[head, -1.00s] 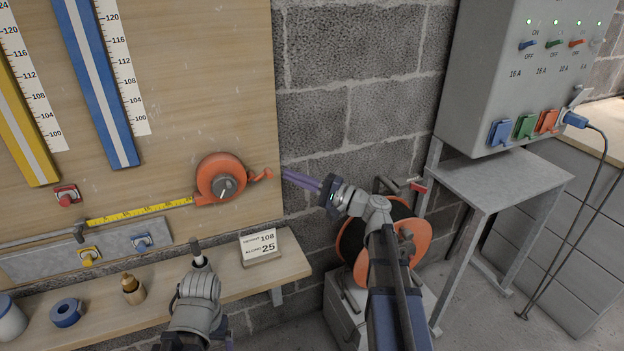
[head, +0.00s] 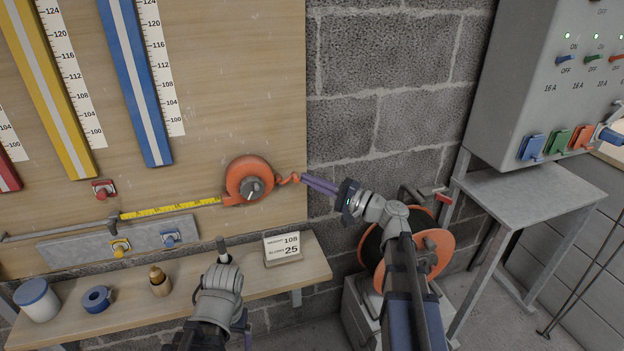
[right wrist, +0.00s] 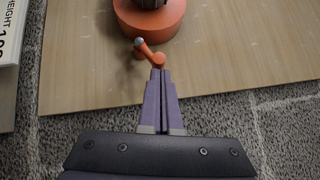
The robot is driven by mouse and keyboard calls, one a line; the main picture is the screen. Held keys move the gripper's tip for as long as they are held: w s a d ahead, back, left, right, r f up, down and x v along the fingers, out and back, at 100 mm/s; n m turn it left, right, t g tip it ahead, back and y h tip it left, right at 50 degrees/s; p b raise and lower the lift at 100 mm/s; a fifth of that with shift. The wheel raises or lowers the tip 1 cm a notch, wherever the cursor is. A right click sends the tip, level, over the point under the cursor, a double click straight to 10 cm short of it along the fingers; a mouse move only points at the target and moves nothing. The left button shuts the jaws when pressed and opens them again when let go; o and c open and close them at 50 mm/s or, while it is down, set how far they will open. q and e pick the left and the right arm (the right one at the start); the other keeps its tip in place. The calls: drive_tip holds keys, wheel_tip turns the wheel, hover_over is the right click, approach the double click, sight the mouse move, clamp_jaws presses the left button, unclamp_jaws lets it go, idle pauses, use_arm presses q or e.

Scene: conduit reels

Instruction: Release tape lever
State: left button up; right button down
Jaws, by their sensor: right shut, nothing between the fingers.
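The orange tape measure (head: 249,180) is fixed on the wooden board, with its yellow tape (head: 170,208) drawn out to the left. A small orange lever (head: 288,179) sticks out from its right side. It also shows in the right wrist view (right wrist: 150,52), with a pale round end. My right gripper (head: 304,179) is shut and empty, its purple fingers pointing left at the lever. In the right wrist view its fingertips (right wrist: 160,71) are at the lever's near end; I cannot tell whether they touch. My left gripper shows only partly, low in the head view; its fingers are unclear.
A shelf (head: 315,280) under the board holds a height card (head: 282,249), a brass piece (head: 159,281), a blue roll (head: 97,299) and a lidded pot (head: 37,299). An orange reel (head: 438,254) stands behind my right arm. A switch box (head: 520,90) is at right.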

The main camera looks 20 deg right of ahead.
drive_tip(key=a+r+n+g+h+p, duration=0.3)
drive_tip(key=r+n+h+p, duration=0.2)
drive_tip(key=p, duration=1.3)
drive_tip(key=shift+a+r+n+g, duration=0.35)
drive_tip(key=shift+r+n, duration=0.15)
drive_tip(key=shift+r, duration=0.25)
